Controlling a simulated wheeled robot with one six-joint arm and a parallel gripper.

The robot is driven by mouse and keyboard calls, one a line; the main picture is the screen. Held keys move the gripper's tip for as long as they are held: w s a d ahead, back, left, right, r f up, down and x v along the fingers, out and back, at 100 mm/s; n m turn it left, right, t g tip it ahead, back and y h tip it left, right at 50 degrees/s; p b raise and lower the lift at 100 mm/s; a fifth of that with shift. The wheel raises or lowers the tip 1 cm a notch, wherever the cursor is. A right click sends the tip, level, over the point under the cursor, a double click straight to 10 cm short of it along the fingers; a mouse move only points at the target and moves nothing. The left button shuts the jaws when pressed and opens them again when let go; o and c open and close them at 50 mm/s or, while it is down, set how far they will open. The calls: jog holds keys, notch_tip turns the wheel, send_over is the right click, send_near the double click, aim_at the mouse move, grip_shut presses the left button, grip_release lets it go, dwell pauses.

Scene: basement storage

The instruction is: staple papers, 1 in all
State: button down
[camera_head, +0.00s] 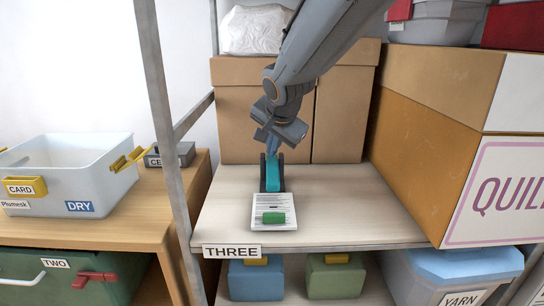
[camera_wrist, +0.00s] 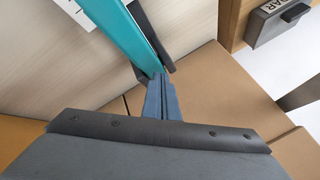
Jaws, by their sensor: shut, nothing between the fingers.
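A teal stapler (camera_head: 273,172) with dark side pieces stands on the shelf marked THREE, and its teal top shows in the wrist view (camera_wrist: 122,32). My gripper (camera_head: 271,150) points down at the stapler's rear end. Its blue fingers are shut together and empty in the wrist view (camera_wrist: 162,90), close to the teal top; contact is unclear.
Cardboard boxes (camera_head: 342,115) stand behind the stapler, and a large box (camera_head: 432,105) stands at right. A metal post (camera_head: 166,130) bounds the shelf at left. A white bin (camera_head: 85,184) and a grey box (camera_head: 186,151) sit on the left table.

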jog(key=shift+r, duration=0.55)
jog(key=shift+w+r+p, duration=0.1)
jog(key=shift+p, duration=0.25)
jog(key=r+p, duration=0.2)
jog(key=r, duration=0.1)
jog(key=r+p, duration=0.1)
jog(key=shift+w+r+p, duration=0.3)
jog(key=shift+r+p, duration=0.1)
jog(key=s+d+f+n+g+p, duration=0.1)
jog(key=s+d+f, duration=0.3)
jog(key=s, duration=0.6)
jog(key=s+d+f+n+g+h+p, duration=0.1)
jog(key=s+d+f+n+g+p, duration=0.1)
jog(key=s+d, duration=0.7)
jog(key=s+d+f+n+g+p, duration=0.1)
jog(key=s+d+f+n+g, duration=0.3)
jog(key=s, duration=0.8)
notch_tip(320, 180, down, 2)
jog(key=d, duration=0.2)
jog(key=shift+s+d+f+p, duration=0.15)
jog(key=shift+s+d+p, duration=0.15)
jog(key=shift+s+p, duration=0.1)
